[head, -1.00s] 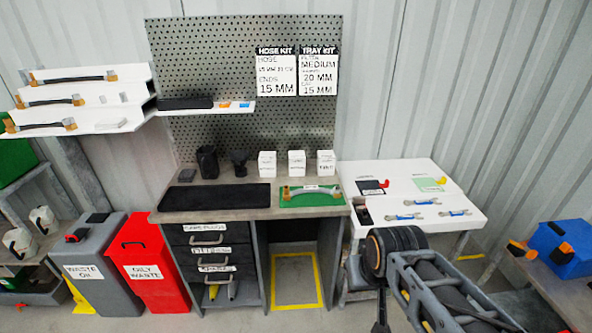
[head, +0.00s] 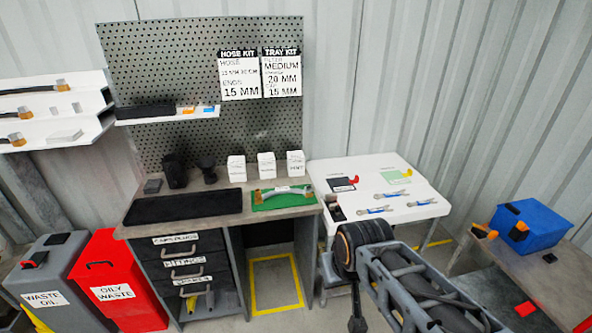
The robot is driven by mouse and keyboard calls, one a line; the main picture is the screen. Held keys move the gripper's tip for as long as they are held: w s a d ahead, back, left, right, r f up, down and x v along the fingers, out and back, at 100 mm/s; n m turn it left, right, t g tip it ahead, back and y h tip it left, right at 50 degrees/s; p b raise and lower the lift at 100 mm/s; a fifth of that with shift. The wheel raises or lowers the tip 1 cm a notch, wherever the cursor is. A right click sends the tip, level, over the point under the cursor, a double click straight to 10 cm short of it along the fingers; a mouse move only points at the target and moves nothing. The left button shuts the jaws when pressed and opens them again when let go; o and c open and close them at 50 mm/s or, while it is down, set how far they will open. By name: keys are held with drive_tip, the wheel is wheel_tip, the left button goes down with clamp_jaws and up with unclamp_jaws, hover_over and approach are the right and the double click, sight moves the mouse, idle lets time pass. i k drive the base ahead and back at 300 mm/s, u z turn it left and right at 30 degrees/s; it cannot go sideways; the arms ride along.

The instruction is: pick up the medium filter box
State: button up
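Three small white boxes stand in a row at the back of the workbench: a left box (head: 236,168), a middle box (head: 267,165) and a right box (head: 296,163). Their labels are too small to read, so I cannot tell which is the medium filter box. My arm reaches in from the lower right and bends in front of the white side table. I cannot make out my gripper. The boxes stand clear of my arm.
The workbench (head: 153,222) holds a black mat (head: 183,207), a green tray (head: 262,205) with a hose, and dark cups behind. A kit card (head: 282,76) reads "FILTER MEDIUM". The white table (head: 425,188) carries tools. A blue bin (head: 545,225) stands at right.

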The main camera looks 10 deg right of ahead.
sight(266, 161)
drive_tip(key=k, duration=0.45)
drive_tip(key=u, duration=0.9)
drive_tip(key=i, duration=2.1)
drive_tip(key=z, duration=0.65)
